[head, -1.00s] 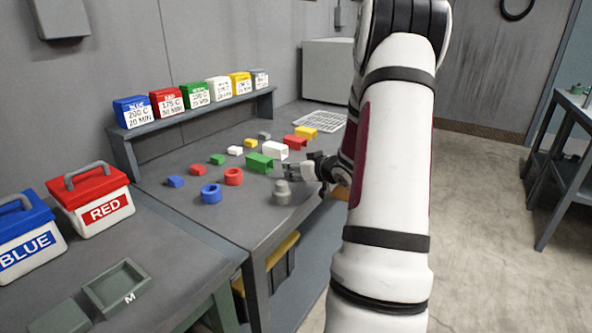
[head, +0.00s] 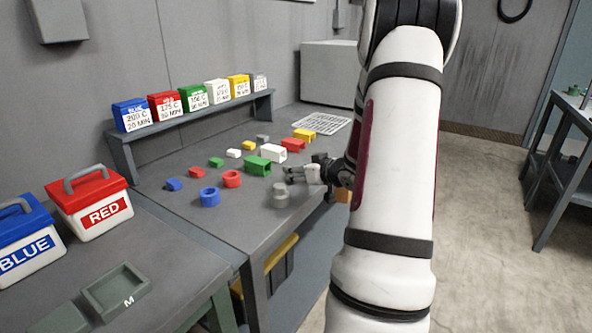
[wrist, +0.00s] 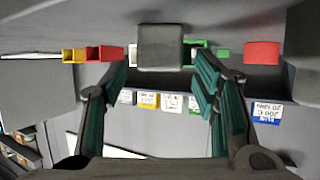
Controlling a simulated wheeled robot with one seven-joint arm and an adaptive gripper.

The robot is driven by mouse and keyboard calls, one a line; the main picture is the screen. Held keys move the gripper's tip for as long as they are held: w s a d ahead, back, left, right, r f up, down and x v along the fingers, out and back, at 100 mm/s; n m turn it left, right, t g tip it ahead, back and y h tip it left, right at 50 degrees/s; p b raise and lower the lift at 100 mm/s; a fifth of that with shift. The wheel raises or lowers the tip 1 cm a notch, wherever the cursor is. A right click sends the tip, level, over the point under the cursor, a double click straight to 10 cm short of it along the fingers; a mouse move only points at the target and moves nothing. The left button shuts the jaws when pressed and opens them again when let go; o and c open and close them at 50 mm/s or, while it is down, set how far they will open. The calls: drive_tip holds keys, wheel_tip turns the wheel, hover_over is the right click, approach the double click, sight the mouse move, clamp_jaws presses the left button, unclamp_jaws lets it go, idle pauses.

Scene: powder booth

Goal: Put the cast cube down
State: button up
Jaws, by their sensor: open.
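The cast cube (wrist: 160,47), a plain grey block, shows in the wrist view ahead of my fingertips and roughly midway between them. My gripper (wrist: 160,75) is open, with a gap showing between the cube and each finger. In the head view my gripper (head: 290,174) is low over the right part of the grey table (head: 235,218). I cannot make out the cube apart from my fingers there. Whether its underside rests on the table is not clear.
A grey round part (head: 281,196) stands just in front of my gripper. A green channel (head: 258,166), a white channel (head: 273,151), a red ring (head: 232,179) and a blue ring (head: 210,197) are close by. A shelf (head: 190,110) with coloured bins runs behind. Bare table lies at the front.

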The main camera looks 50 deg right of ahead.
drive_tip(key=p+v, duration=0.2)
drive_tip(key=v, duration=0.7)
drive_tip(key=w+a+r+g+h, duration=0.1)
drive_tip(key=a+r+g, duration=0.2)
drive_tip(key=a+r, duration=0.35)
drive_tip(key=w+a+r+g+h, duration=0.1)
drive_tip(key=a+r+g, duration=0.15)
drive_tip(key=a, duration=0.65)
drive_tip(key=s+a+n+g+y, duration=0.1)
drive_tip(key=s+a+g+y, duration=0.1)
drive_tip(key=s+a, duration=0.8)
drive_tip(key=s+a+n+g+y, duration=0.2)
drive_tip(key=s+a, duration=0.7)
drive_tip(key=a, duration=0.7)
drive_tip(key=shift+s+a+n+g+y, duration=0.3)
drive_tip(key=shift+g+y, duration=0.25)
drive_tip(key=shift+y, duration=0.55)
wheel_tip(320, 180, up, 10)
drive_tip(key=t+p, duration=0.2)
drive_tip(key=p, duration=0.6)
drive_tip(key=shift+d+f, duration=0.2)
